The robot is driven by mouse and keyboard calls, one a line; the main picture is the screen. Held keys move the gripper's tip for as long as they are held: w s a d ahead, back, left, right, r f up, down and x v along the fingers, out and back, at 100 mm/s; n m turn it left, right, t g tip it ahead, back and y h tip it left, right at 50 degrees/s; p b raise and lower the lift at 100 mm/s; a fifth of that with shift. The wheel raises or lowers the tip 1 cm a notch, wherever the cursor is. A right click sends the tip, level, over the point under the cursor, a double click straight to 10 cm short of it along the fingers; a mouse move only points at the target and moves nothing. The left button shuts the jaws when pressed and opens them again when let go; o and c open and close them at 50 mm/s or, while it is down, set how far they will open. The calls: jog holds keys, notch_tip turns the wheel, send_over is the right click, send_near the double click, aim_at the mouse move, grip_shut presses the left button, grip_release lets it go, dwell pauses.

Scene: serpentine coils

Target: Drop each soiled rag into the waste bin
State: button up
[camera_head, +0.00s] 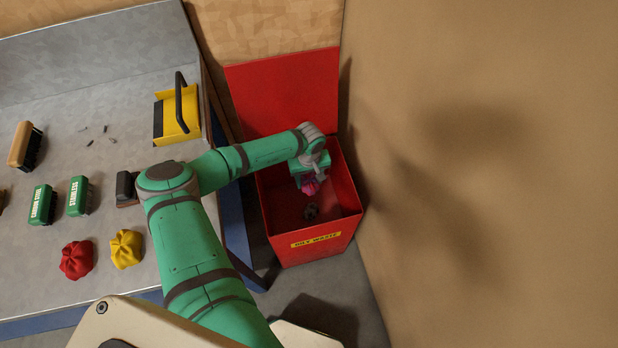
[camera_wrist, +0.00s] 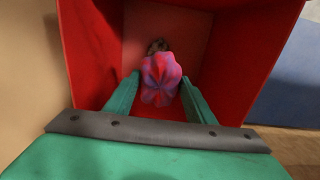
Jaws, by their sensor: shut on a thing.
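The red waste bin (camera_head: 282,238) stands on the floor right of the bench with its lid open, marked as oily waste. My gripper (camera_head: 308,183) is over the bin's opening and shut on a pink rag (camera_head: 310,187). In the wrist view the pink and purple rag (camera_wrist: 160,80) sits between my fingers (camera_wrist: 160,95), above the bin floor. A dark crumpled rag (camera_head: 311,212) lies in the bin; it shows partly behind the pink rag in the wrist view (camera_wrist: 158,46). A red rag (camera_head: 76,259) and a yellow rag (camera_head: 126,249) lie on the bench's front part.
The metal bench (camera_head: 105,160) holds two green blocks (camera_head: 42,204) (camera_head: 78,196), a wooden-handled brush (camera_head: 25,145), a yellow dustpan (camera_head: 176,116) and small dark scraps (camera_head: 90,142). A tan wall (camera_head: 480,170) stands close on the bin's right.

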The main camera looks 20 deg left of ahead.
aim_at(309, 179)
jog(key=o, duration=1)
notch_tip(309, 179, up, 11)
jog(key=shift+a+f, duration=0.1)
